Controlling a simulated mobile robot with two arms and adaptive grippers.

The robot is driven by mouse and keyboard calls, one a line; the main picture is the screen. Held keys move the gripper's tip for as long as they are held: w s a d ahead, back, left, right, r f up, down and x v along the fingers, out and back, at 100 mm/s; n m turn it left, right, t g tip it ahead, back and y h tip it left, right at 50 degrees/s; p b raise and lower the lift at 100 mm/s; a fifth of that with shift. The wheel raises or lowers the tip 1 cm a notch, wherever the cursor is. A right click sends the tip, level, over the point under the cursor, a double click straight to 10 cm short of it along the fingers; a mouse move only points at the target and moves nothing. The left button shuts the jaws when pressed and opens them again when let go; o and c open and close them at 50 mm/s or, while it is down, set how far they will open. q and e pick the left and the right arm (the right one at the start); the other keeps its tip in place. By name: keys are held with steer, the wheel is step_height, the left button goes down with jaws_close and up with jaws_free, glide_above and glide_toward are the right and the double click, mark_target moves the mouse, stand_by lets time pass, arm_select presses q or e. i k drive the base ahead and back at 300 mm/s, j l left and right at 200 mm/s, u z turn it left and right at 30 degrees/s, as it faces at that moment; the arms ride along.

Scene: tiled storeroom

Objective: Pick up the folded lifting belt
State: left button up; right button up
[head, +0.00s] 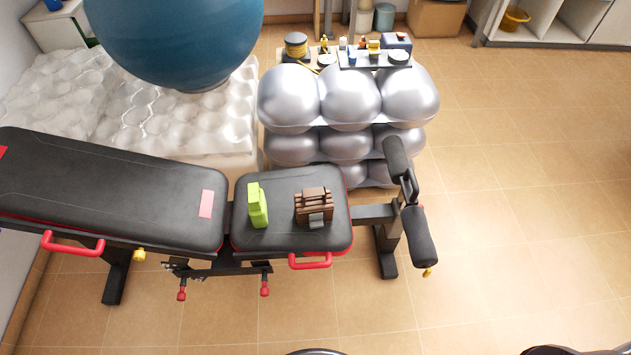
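A brown folded strap-like bundle (314,203), which looks like the folded lifting belt, sits on the black seat pad of the weight bench (341,232). A small grey piece shows at its front. A lime-green bottle-shaped object (257,206) stands to its left on the same pad, with a gap between them. Neither of my grippers can be made out. Only dark rounded edges show at the bottom of the head view, and I cannot tell which part of me they are.
The bench has a long back pad (110,190) at left and leg rollers (420,237) at right. Behind stand stacked silver balls (345,95) with small items on top, and a large blue ball (175,40). The tiled floor (520,220) at right and in front is clear.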

mark_target(317, 199)
steer(key=u, duration=0.7)
steer(key=k+l+u, duration=0.1)
steer(key=l+u, duration=0.25)
steer(key=k+l+u, duration=0.15)
steer(key=l+u, duration=0.2)
steer(key=l, duration=0.2)
steer(key=k+l+u, duration=0.2)
steer(key=l+u, duration=0.15)
steer(key=k+l, duration=0.15)
steer(key=l, duration=0.2)
